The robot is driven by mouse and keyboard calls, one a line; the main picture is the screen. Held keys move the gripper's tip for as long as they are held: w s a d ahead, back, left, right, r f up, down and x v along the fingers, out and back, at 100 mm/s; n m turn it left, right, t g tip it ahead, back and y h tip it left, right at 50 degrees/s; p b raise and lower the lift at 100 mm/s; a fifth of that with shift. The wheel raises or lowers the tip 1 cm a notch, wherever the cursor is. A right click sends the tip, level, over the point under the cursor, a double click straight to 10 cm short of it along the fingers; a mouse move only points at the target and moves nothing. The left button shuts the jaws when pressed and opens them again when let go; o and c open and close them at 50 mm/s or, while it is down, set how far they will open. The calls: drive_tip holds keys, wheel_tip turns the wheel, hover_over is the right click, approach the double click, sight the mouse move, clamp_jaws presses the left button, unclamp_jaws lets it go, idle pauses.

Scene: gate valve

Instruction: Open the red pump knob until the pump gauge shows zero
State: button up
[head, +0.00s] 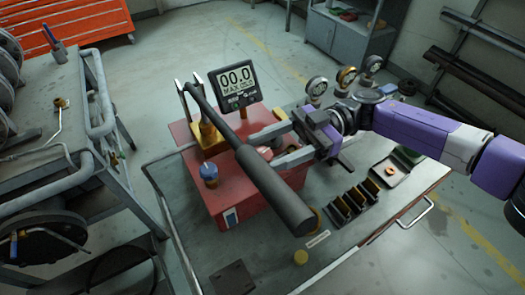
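The red pump (213,186) stands on a grey bench, with a long black lever handle (275,190) slanting over it. The pump gauge (236,79) behind the handle reads 00.0, with MAX and smaller text below. My gripper (264,152) reaches in from the right at the pump's right side. Its two fingers are apart, one on each side of the red knob (265,153), which shows only in part. The black handle hides part of the knob and the fingertips. I cannot tell whether the fingers touch the knob.
A blue-capped part (208,172) sits on the pump's front left. Several round dial gauges (346,77) stand behind my wrist. Black slotted blocks (352,200) and a small tray (391,170) lie on the bench at right. A grey cart (85,180) stands at left, with floor between.

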drive_tip(key=b+v, duration=0.1)
drive_tip(key=v, duration=0.5)
idle(0.4)
